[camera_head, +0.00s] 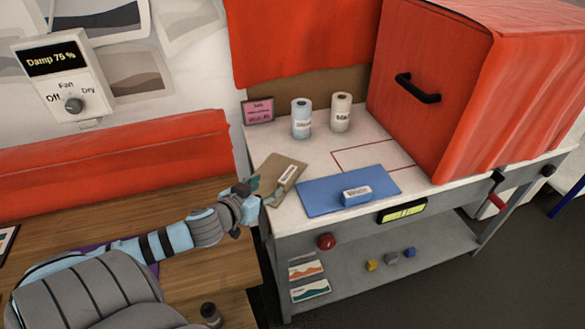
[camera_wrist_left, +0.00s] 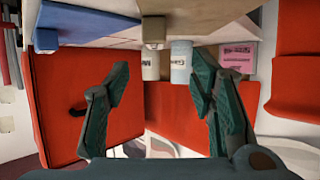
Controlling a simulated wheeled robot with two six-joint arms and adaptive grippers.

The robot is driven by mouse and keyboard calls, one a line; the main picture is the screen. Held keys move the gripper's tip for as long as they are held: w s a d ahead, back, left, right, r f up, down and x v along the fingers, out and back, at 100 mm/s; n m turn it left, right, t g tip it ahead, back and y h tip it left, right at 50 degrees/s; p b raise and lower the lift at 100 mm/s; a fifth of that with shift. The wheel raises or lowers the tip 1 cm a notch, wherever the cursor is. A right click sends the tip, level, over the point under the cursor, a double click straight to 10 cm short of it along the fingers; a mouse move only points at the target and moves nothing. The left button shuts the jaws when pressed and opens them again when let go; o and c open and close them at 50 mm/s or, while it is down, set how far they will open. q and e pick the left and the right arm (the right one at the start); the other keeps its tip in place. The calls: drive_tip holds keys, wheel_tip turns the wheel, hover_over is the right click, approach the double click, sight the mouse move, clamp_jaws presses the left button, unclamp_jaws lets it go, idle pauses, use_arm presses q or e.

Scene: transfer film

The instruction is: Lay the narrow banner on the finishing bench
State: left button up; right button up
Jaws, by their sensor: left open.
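I cannot single out the narrow banner by any label. The long red cloth (camera_head: 110,150) hangs along the wall side of the wooden table, and part of a purple flat thing (camera_head: 92,247) lies under my left arm. Which bench is the finishing bench is not labelled; the white-topped bench (camera_head: 343,136) stands to the right of the wooden table (camera_head: 215,262). My left gripper (camera_head: 256,192) is at the white bench's left edge, near a brown envelope (camera_head: 268,178). In the left wrist view my left gripper (camera_wrist_left: 164,78) has its fingers spread with nothing between them.
A red-outlined area (camera_head: 372,156) is clear.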

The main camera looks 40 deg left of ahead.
sight(288, 174)
use_arm(q)
drive_tip(key=b+x, duration=0.2)
drive_tip(key=x, duration=0.1)
drive_tip(key=shift+a+f, duration=0.1)
drive_tip(key=shift+f, duration=0.2)
drive_tip(key=shift+w+a+f+b, duration=0.15)
drive_tip(key=shift+w+b, duration=0.35)
drive_tip(key=shift+w, duration=0.4)
drive_tip(key=x, duration=0.2)
drive_tip(key=b+x, duration=0.1)
drive_tip(key=x, duration=0.2)
drive_tip(key=d+x, duration=0.1)
drive_tip(key=x, duration=0.1)
drive_tip(key=shift+w+a, duration=0.1)
drive_tip(key=shift+w, duration=0.2)
drive_tip(key=shift+s+r, duration=0.1)
drive_tip(key=shift+r, duration=0.2)
drive_tip(key=shift+c, duration=0.6)
clamp_jaws()
use_arm(e)
drive_tip(key=f, duration=0.1)
drive_tip(key=s+f, duration=0.1)
drive_tip(key=f, duration=0.1)
drive_tip(key=s+f, duration=0.1)
drive_tip(key=f, duration=0.1)
drive_tip(key=shift+s, duration=0.25)
use_arm(q)
drive_tip(key=shift+r, duration=0.1)
